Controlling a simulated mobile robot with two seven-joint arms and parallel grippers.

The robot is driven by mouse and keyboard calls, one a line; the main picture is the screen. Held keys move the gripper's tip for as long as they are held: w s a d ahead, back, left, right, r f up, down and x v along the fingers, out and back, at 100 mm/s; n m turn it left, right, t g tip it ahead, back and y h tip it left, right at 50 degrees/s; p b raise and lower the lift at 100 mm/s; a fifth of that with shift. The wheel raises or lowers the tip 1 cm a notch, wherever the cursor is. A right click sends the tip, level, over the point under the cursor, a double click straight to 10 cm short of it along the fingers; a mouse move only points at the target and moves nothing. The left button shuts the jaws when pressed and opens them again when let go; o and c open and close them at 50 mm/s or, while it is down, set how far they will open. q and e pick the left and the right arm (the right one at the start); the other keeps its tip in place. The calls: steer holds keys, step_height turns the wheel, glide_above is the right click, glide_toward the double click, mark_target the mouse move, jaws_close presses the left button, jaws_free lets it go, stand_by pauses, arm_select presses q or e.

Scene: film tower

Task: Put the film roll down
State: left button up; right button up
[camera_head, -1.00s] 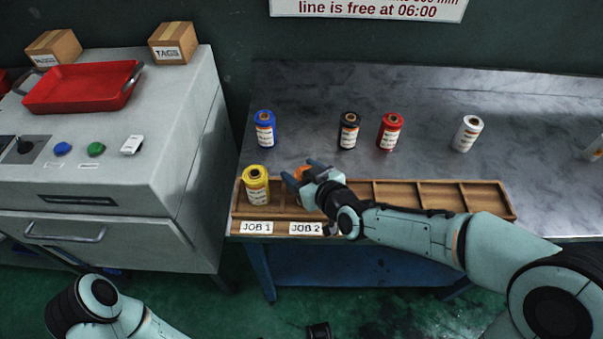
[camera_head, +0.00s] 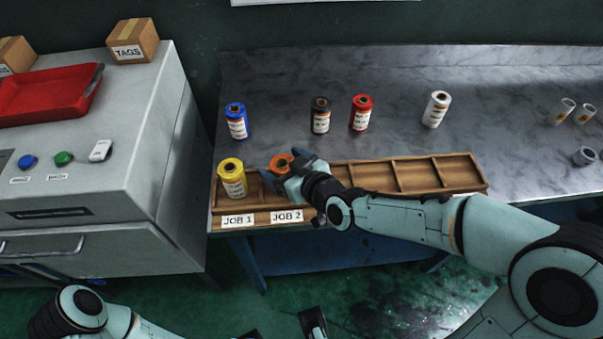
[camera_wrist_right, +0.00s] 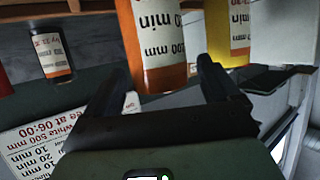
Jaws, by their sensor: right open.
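The orange film roll (camera_head: 281,162) stands upright at the second compartment of the wooden rack (camera_head: 425,190), behind the JOB 2 label (camera_head: 286,216). My right gripper (camera_head: 284,168) is open, with its fingers on either side of the roll. In the right wrist view the orange roll (camera_wrist_right: 160,50) shows between and beyond the spread fingers (camera_wrist_right: 160,85). The arm and fingers hide its lower part in the head view, so its base is not visible. The yellow roll (camera_head: 233,180) stands upright in the JOB 1 compartment. Of my left gripper, only dark parts (camera_head: 313,322) show at the bottom edge.
Blue (camera_head: 236,121), black (camera_head: 320,116), red (camera_head: 361,113) and white (camera_head: 436,109) rolls stand on the metal bench behind the rack. The rack's right compartments look empty. Small pale cylinders (camera_head: 565,111) lie at right. A grey machine (camera_head: 130,165) stands left.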

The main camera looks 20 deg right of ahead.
steer(key=v, duration=0.9)
steer(key=shift+s+p, duration=0.15)
steer(key=shift+p, duration=0.3)
